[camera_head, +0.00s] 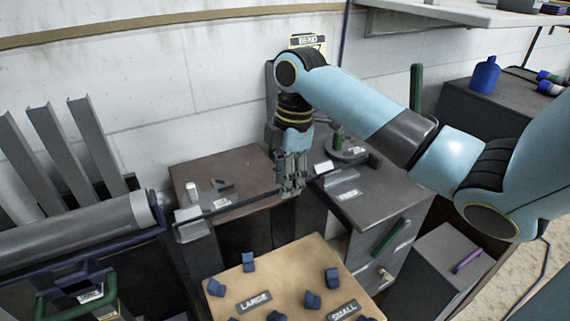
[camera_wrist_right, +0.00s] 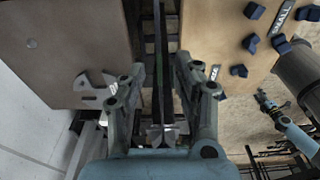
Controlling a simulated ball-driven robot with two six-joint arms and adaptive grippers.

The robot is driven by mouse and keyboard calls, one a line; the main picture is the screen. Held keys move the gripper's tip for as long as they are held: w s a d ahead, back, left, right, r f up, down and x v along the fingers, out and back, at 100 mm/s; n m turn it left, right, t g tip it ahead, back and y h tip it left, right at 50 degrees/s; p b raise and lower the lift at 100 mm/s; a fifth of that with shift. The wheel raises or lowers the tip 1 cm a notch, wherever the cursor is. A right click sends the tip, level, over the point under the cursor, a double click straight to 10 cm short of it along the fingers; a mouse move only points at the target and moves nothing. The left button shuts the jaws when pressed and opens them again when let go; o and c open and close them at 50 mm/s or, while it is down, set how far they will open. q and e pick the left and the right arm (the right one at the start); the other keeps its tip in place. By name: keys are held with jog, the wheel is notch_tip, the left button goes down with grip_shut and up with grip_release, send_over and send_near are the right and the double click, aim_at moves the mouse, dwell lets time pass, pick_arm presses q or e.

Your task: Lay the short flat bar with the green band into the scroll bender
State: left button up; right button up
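A long thin dark bar (camera_head: 240,203) runs level across the gap between two cabinets in the head view. My right gripper (camera_head: 291,190) points down over the middle of its line. In the right wrist view, its fingers (camera_wrist_right: 160,80) stand apart, with the dark bar (camera_wrist_right: 158,40) running between them and gaps on both sides. A faint green tint shows along it; I cannot make out a clear band. The bender appears to be the fixture with a green post (camera_head: 338,138) on the right cabinet, partly behind the arm. My left gripper (camera_wrist_right: 265,103) shows small in the wrist view.
A tan board (camera_head: 285,265) labelled LARGE and SMALL, with several blue blocks, stands in front. A green bar (camera_head: 390,238) is at the right cabinet, and a purple bar (camera_head: 467,260) lies on a grey box. A roller machine (camera_head: 80,235) fills the left.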

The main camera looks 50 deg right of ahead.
notch_tip(320, 180, up, 12)
jog(key=d, duration=0.1)
jog(key=shift+s+d+f, duration=0.2)
jog(key=shift+s, duration=0.05)
jog(key=shift+s+f, duration=0.1)
dwell(0.4)
